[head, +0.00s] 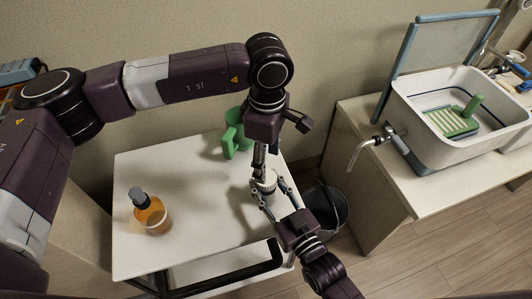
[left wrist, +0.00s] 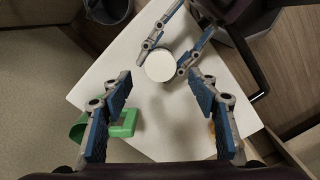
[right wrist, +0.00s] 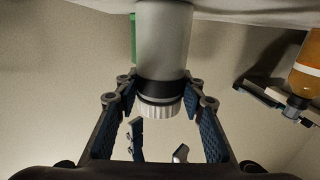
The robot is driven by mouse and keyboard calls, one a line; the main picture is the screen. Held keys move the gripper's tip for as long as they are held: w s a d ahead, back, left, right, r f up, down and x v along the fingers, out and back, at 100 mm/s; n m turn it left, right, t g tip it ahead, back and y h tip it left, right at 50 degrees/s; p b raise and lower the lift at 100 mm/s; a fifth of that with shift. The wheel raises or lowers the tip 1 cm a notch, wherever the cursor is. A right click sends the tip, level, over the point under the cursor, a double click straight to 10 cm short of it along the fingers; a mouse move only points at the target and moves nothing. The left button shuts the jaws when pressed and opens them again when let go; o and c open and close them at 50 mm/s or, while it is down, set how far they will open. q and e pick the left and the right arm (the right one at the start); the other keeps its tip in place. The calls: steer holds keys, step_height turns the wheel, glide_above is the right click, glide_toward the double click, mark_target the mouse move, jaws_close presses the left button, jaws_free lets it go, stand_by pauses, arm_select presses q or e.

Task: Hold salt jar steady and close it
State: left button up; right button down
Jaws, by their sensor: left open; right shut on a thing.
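The salt jar (head: 265,185) stands upright near the right edge of the white table. In the right wrist view it is a pale cylinder (right wrist: 163,40) with a dark band and a white ridged lid (right wrist: 160,109). The lid sits on the jar; I cannot tell how tight. My right gripper (head: 271,192) is shut around the jar's sides. My left gripper (head: 260,162) points down above the jar, open and empty. In the left wrist view the round lid top (left wrist: 160,66) lies between and beyond its open fingers, apart from them.
The table (head: 190,180) also holds a green mug (head: 235,133) behind the jar and an amber pump bottle (head: 150,214) at left. A dark bucket (head: 326,207) stands on the floor at right. A counter with a white basin (head: 420,112) is further right. The table's middle is clear.

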mark_target(266, 189)
arm_select(q)
steer(key=n, duration=0.3)
steer(key=shift+r+n, duration=0.1)
steer(key=shift+n, duration=0.2)
steer(key=n, duration=0.5)
steer(key=shift+r, duration=0.15)
steer(key=n, duration=0.7)
steer(key=shift+r, duration=0.2)
steer(key=n, duration=0.6)
steer(key=shift+r+n, duration=0.2)
steer(key=shift+n, duration=0.2)
steer(key=n, duration=0.3)
steer(key=shift+a, duration=0.1)
steer(key=n, duration=0.5)
steer(key=shift+r, duration=0.2)
steer(key=shift+f, duration=0.1)
steer(key=shift+f, duration=3.9)
